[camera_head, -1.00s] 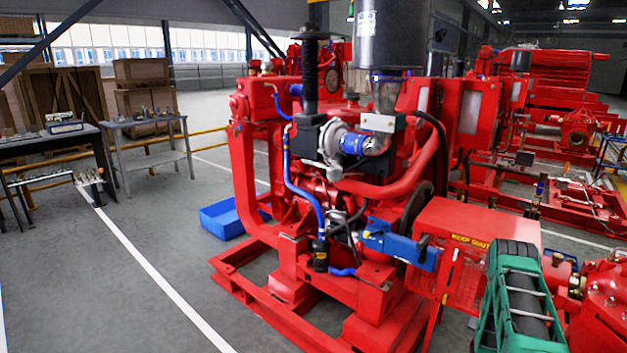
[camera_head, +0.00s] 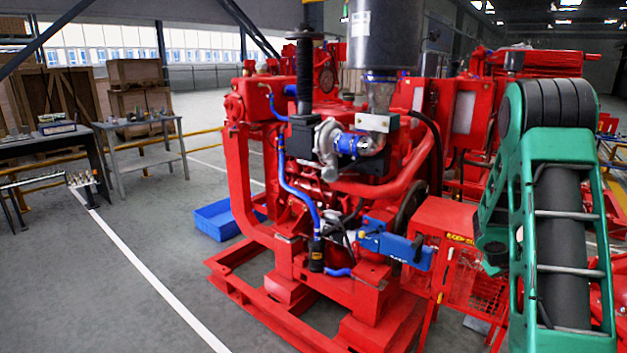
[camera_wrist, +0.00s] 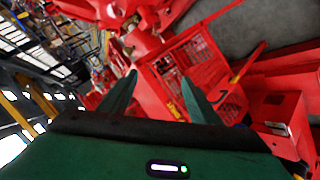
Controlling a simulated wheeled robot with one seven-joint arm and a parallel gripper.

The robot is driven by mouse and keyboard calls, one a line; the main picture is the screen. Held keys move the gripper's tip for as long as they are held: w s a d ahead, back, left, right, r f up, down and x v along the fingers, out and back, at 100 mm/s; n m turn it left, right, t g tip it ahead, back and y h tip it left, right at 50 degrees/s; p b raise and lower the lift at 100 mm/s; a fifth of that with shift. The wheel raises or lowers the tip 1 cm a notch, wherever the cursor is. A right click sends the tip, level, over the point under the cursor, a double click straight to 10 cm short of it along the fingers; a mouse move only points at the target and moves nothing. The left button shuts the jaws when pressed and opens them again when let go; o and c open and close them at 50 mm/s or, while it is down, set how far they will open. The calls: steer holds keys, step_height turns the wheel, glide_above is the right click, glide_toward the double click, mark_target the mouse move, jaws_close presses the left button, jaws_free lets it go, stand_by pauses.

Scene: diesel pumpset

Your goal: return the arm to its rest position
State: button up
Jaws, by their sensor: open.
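My arm (camera_head: 560,220), green with dark grey parts, stands raised at the right of the head view, in front of the red machinery. My gripper is outside the head view. In the wrist view my gripper (camera_wrist: 160,95) shows two green fingers set apart with nothing between them. Beyond the fingers are a red mesh guard (camera_wrist: 195,65) and red machine parts, seen tilted. I cannot tell the exact distance from the fingers to the guard.
The red diesel pumpset (camera_head: 330,200) stands close in the middle on a red base frame (camera_head: 270,310). A blue tray (camera_head: 213,219) lies on the floor behind it. Tables (camera_head: 140,125) stand at the left. The grey floor at the left front (camera_head: 90,290) is clear.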

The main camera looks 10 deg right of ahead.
steer(key=s+a+r+m+g+y, duration=0.1)
steer(key=s+a+r+y, duration=0.2)
steer(key=s+a, duration=0.7)
steer(key=s+a+r+m+g+y, duration=0.2)
steer(key=s+a+r, duration=0.3)
steer(key=s+a, duration=0.5)
steer(key=s+a+r+m+g+y, duration=0.1)
steer(key=s+a+r+y, duration=0.3)
steer(key=s+a, duration=0.7)
steer(key=a+r, duration=0.1)
steer(key=a, duration=0.3)
steer(key=shift+m+y, duration=0.3)
steer(key=shift+y, duration=0.1)
